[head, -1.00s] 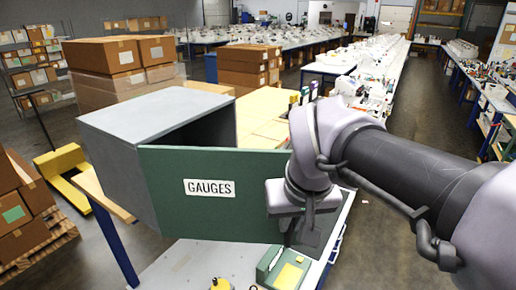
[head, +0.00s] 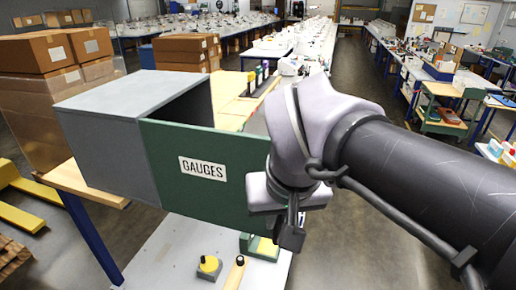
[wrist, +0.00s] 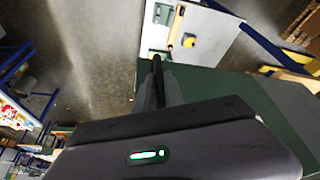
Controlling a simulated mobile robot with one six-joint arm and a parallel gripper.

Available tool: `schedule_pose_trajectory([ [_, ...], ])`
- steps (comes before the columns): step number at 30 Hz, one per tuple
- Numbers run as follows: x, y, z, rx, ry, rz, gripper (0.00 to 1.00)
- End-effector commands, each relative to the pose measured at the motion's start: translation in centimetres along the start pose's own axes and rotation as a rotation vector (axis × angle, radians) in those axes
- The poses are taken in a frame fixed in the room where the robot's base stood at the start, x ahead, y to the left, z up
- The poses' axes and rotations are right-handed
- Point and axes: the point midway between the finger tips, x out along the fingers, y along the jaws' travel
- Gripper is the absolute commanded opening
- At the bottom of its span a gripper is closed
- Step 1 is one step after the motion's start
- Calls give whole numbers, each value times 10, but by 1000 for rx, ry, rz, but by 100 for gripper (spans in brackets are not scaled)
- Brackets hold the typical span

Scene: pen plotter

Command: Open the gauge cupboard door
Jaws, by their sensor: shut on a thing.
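The gauge cupboard (head: 105,150) is a grey box at the left of the head view. Its green door (head: 225,150), labelled GAUGES, stands open, swung out from the near edge of the box. A dark opening (head: 188,108) shows behind the door. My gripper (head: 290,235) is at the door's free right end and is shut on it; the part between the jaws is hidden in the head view. In the wrist view, my gripper (wrist: 158,88) lies beside the green door panel (wrist: 212,88).
Below the door, a pale bench top (head: 180,255) bears a yellow-topped round object (head: 209,266), a wooden-handled tool (head: 235,272) and a green-and-yellow device (head: 262,246). Cardboard boxes (head: 50,55) are stacked behind at left. Open floor (head: 355,245) lies right of the bench.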

Motion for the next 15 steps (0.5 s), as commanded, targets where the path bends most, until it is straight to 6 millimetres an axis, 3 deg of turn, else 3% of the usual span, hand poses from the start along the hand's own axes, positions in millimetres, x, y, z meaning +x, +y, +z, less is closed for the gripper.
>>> schedule_pose_trajectory([
  [13, -1, -1, 1, -2, 1, -1, 0],
  [14, -1, -1, 1, -1, 1, -1, 17],
  [15, -1, -1, 1, -1, 1, -1, 24],
])
